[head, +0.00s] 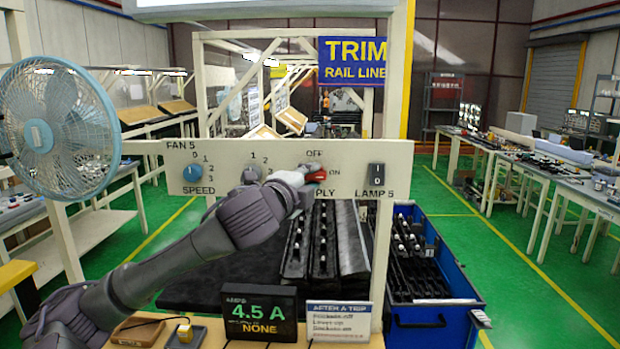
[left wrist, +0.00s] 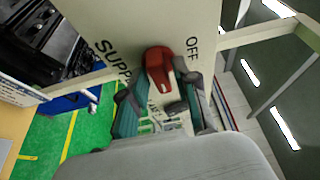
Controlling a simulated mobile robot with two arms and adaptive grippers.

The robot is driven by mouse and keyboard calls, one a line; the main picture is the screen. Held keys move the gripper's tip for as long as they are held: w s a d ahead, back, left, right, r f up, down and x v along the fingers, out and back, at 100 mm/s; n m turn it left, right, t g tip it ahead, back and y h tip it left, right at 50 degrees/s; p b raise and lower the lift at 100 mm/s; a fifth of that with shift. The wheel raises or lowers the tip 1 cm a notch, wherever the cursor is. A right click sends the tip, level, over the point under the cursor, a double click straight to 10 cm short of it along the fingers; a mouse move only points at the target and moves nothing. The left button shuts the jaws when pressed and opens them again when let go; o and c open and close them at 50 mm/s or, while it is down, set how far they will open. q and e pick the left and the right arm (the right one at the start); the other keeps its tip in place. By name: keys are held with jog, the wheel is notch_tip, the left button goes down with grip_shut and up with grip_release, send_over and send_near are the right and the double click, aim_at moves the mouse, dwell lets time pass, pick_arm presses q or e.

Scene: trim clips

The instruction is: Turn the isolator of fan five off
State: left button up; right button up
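A cream control panel (head: 350,182) marked FAN 5 spans the view. Its red isolator handle (head: 317,176) sits between the words OFF and ON, above a partly hidden SUPPLY label, and points toward ON. My left gripper (head: 305,180) is at this handle and covers part of it. In the left wrist view the red handle (left wrist: 159,68) lies between the two spread fingers of my left gripper (left wrist: 160,100). A gap shows on the left of the handle; I cannot tell whether the right finger touches it. My right gripper is not in view.
A blue SPEED knob (head: 192,173) is on the panel's left and a black LAMP 5 switch (head: 376,176) on its right. Below stand a meter (head: 260,314) reading 4.5 A and an AFTER A TRIP card (head: 339,323). A blue fan (head: 58,130) stands at left.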

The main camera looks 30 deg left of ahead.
pick_arm(q)
grip_shut()
jog(key=shift+f+n+b, duration=0.3)
jog(key=shift+n+b, duration=0.2)
jog(key=shift+b, duration=0.4)
jog(key=n+t+y+b, duration=0.1)
jog(key=n+b, duration=0.2)
jog(key=n+y+b, duration=0.1)
jog(key=n+b, duration=0.2)
jog(key=n+t+y+b, duration=0.1)
jog(key=n+b, duration=0.2)
jog(key=b, duration=0.1)
jog(key=shift+w+d+f+n+t, duration=0.15)
jog(key=shift+d+f+n+t, duration=0.05)
jog(key=shift+f+n+t, duration=0.15)
jog(key=n+y+b, duration=0.1)
jog(key=n, duration=0.2)
jog(key=n+y+b, duration=0.1)
jog(key=n+b, duration=0.1)
jog(key=n, duration=0.1)
jog(key=shift+w+d+y, duration=0.1)
jog(key=shift+y, duration=0.3)
jog(key=shift+r+n+g+y+b, duration=0.1)
jog(key=shift+n+g+y+b, duration=0.25)
jog(key=shift+n+y+b, duration=0.75)
jog(key=shift+r+n+g+y+b, duration=0.1)
jog(key=shift+n+g+y+b, duration=0.25)
jog(key=shift+n, duration=1.6)
